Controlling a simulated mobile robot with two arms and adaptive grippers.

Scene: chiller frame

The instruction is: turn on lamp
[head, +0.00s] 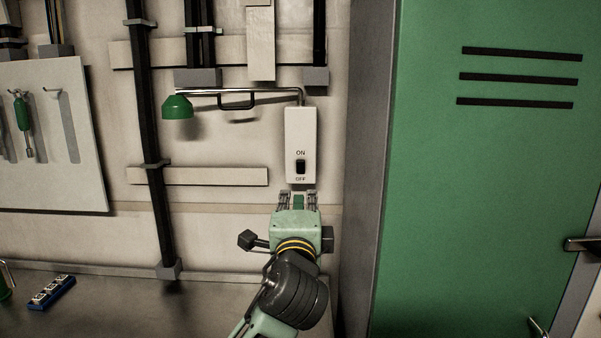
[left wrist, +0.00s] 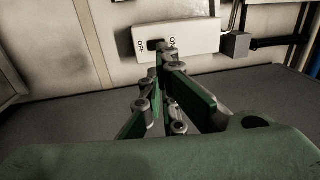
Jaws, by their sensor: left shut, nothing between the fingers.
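A white switch box (head: 299,130) is fixed to the wall, with a black rocker switch (head: 300,167) between the words ON and OFF. A metal arm runs left from the box to a green lamp head (head: 177,107). My left gripper (head: 298,194) is just below the box, pointing up at it. In the left wrist view its shut, empty fingertips (left wrist: 160,55) overlap the switch (left wrist: 155,44) on the box (left wrist: 192,40). I cannot tell whether they touch it. My right gripper is not in view.
A green locker (head: 490,190) with dark slots stands to the right. A panel with a green screwdriver (head: 22,118) hangs at the left. Vertical dark conduits (head: 150,130) run down the wall.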

